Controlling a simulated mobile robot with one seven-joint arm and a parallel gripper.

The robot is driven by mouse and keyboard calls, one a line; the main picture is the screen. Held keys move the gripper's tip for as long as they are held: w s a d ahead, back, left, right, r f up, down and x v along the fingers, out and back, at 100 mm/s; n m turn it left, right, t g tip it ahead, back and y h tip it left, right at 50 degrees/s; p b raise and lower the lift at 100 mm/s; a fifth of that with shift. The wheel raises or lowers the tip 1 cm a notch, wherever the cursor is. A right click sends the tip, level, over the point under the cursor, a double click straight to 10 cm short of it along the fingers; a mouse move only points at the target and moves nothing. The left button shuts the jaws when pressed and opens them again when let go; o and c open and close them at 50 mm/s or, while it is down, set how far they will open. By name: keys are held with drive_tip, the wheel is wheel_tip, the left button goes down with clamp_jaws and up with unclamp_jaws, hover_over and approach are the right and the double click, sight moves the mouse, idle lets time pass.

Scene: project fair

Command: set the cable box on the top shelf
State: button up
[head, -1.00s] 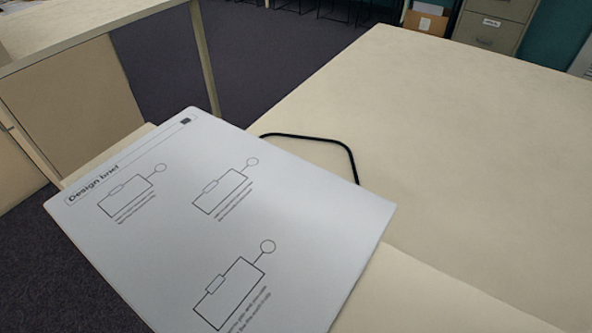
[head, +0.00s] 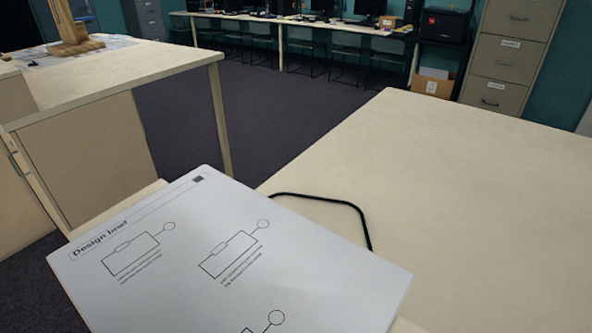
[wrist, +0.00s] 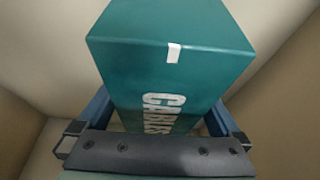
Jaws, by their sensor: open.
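My gripper (wrist: 160,112) is open, with one blue finger on each side of the box's near part. I cannot tell whether either finger touches it. The lower end of the box is hidden behind the gripper's dark palm. Pale beige surfaces surround the box. The head view shows neither the box nor my gripper, and I see no top shelf there that I can identify.
A white "Design brief" board (head: 190,265) fills the head view's lower left, with a black bent rod (head: 330,200) behind it. A bare beige table (head: 460,190) lies right. Another table (head: 120,80) stands left. Dark open floor (head: 260,130) runs between them toward filing cabinets (head: 510,60).

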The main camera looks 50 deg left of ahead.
drive_tip(key=shift+r, duration=0.25)
drive_tip(key=r, duration=0.1)
drive_tip(key=s+p, duration=0.1)
drive_tip(key=s+r, duration=0.1)
drive_tip(key=shift+d+r+p, duration=0.25)
drive_tip(key=shift+r+p, duration=0.1)
drive_tip(key=shift+p, duration=0.05)
drive_tip(key=s+d+p, duration=0.1)
drive_tip(key=s+d, duration=0.1)
drive_tip(key=s, duration=0.8)
drive_tip(key=shift+s+d, duration=0.25)
drive_tip(key=shift+s, duration=0.15)
drive_tip(key=shift+f, duration=0.1)
